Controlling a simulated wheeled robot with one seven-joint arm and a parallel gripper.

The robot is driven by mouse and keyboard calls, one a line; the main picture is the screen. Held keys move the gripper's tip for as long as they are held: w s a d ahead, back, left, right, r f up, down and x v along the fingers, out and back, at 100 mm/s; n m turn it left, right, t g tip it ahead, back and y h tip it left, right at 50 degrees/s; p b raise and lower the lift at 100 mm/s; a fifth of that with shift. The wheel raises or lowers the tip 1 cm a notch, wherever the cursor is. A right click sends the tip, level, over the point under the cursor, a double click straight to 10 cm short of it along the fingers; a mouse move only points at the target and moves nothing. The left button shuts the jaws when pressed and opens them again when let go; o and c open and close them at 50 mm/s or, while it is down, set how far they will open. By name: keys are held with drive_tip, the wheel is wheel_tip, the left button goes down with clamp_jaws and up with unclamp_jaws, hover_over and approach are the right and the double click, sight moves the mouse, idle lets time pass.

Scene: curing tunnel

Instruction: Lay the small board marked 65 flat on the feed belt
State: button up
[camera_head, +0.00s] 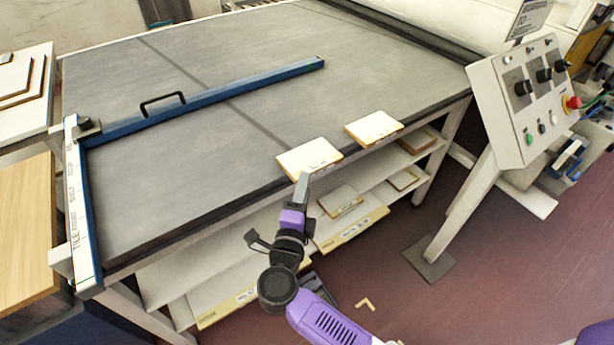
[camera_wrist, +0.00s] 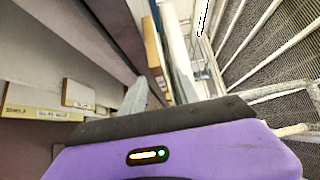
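A small pale board (camera_head: 309,156) with a mark too small to read is at the front edge of the grey feed belt (camera_head: 220,130). My gripper (camera_head: 302,182) reaches it from the front, with a finger at its near edge. In the wrist view a thin board edge (camera_wrist: 152,48) shows between the fingers, and my gripper (camera_wrist: 160,95) appears shut on it. I cannot tell whether this board touches the belt. A second small board (camera_head: 374,127) sits at the belt's front edge to the right, its mark also unreadable.
A blue guide bar with a handle (camera_head: 205,100) crosses the belt. Shelves below hold several labelled boards (camera_head: 342,201). A control panel (camera_head: 530,100) stands at the right.

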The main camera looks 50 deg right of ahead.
drive_tip(key=s+a+r+n+t+y, duration=0.4)
drive_tip(key=s+a+n+t, duration=0.15)
drive_tip(key=s+n, duration=0.25)
drive_tip(key=s+a+r+n+t+y, duration=0.3)
drive_tip(key=s+a+r+n+t, duration=0.15)
drive_tip(key=s+a+n, duration=0.35)
drive_tip(key=s+a+f+n+g+y, duration=0.1)
drive_tip(key=s+a+n+g+y, duration=0.1)
drive_tip(key=s+n+y, duration=0.2)
drive_tip(key=s+a+f+n+g+y, duration=0.2)
drive_tip(key=s+n+y, duration=0.2)
drive_tip(key=s+n, duration=0.4)
drive_tip(key=shift+s+f+n+y, duration=0.25)
drive_tip(key=shift+s+n+y, duration=0.1)
drive_tip(key=shift+n, duration=0.65)
drive_tip(key=shift+d, duration=0.15)
